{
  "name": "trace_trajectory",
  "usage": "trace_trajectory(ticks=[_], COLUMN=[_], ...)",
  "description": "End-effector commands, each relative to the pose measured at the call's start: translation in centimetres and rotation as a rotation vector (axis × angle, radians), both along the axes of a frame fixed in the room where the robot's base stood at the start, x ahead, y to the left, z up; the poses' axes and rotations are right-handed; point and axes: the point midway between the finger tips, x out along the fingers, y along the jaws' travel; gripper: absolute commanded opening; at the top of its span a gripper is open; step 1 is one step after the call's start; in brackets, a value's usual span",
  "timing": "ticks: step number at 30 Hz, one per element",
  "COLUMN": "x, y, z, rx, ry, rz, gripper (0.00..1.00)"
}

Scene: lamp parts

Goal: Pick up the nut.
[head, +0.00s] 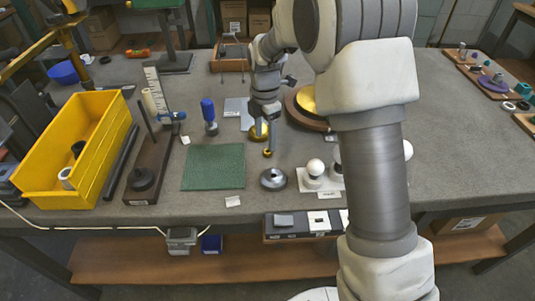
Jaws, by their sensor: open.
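My gripper (267,133) points down over the middle of the workbench, its fingers small and partly merged with the things behind them. A small brass piece (267,153), which may be the nut, shows just below the fingertips. A larger brass-coloured round piece (258,131) shows beside the fingers, partly covered by them. I cannot tell for sure which of the two is the nut, nor whether the fingers touch either. No held thing can be made out in the gripper.
A silver dome-shaped part (273,179) stands in front of the gripper. A green mat (214,167) lies to the left, with a blue-handled tool (209,116) behind it. White bulbs (315,169) stand to the right, partly behind my arm. A yellow bin (109,137) stands far left.

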Motion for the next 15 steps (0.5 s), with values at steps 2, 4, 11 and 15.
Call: trace_trajectory(ticks=[2, 4, 11, 15], x=[0.0, 0.1, 0.5, 0.6], y=[-0.1, -0.2, -0.6, -0.6], z=[-0.4, -1.0, -4.5, -5.2], rx=[-0.001, -0.001, -0.001, 0.000], ry=[0.001, 0.002, 0.003, 0.000], rz=[0.000, 0.000, 0.001, 0.000], gripper=[0.69, 0.69, 0.69, 0.69])
